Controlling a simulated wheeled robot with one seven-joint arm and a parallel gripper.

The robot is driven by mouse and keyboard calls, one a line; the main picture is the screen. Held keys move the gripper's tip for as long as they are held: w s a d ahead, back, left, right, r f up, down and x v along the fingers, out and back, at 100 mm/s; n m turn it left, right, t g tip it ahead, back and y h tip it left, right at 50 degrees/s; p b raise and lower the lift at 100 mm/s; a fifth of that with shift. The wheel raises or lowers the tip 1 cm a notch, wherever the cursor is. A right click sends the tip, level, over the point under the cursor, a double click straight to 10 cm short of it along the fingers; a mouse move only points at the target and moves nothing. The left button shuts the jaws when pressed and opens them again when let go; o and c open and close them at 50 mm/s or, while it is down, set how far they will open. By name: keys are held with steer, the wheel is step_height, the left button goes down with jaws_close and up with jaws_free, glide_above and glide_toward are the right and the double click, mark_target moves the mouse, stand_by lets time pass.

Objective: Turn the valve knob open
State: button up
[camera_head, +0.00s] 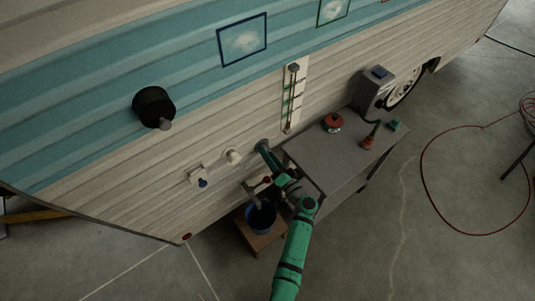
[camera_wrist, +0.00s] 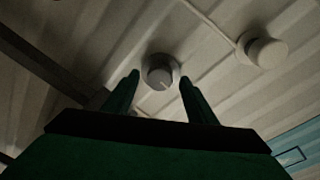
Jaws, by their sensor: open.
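A round grey knob (camera_wrist: 160,72) with a pale line on its face is mounted on the camper's ribbed wall in the wrist view. It looks like the valve knob, and in the head view it shows as a small grey shape (camera_head: 262,144) just past my fingertips. My gripper (camera_wrist: 158,84) is open, with one finger on each side of the knob. Whether the fingers touch it or reach over its rim, I cannot tell. In the head view my gripper (camera_head: 265,150) points at the wall beside the table.
A white round fitting (camera_wrist: 262,50) sits right of the knob in the wrist view. A tap with a red part (camera_head: 267,180) and a blue bucket (camera_head: 260,217) on a stool are below my gripper. A grey table (camera_head: 325,158) with several items stands close at right.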

steer(key=shift+w+a, duration=0.35)
steer(key=shift+w, duration=0.2)
steer(key=c, duration=1.1)
steer(key=shift+o, duration=0.2)
steer(key=shift+d+r+m+g+y, duration=0.15)
steer(key=shift+m+g, duration=0.25)
steer(key=shift+m, duration=3.75)
steer(key=shift+f+m+g+y, duration=0.1)
steer(key=shift+m+g+y, duration=0.25)
steer(key=shift+m, duration=3.8)
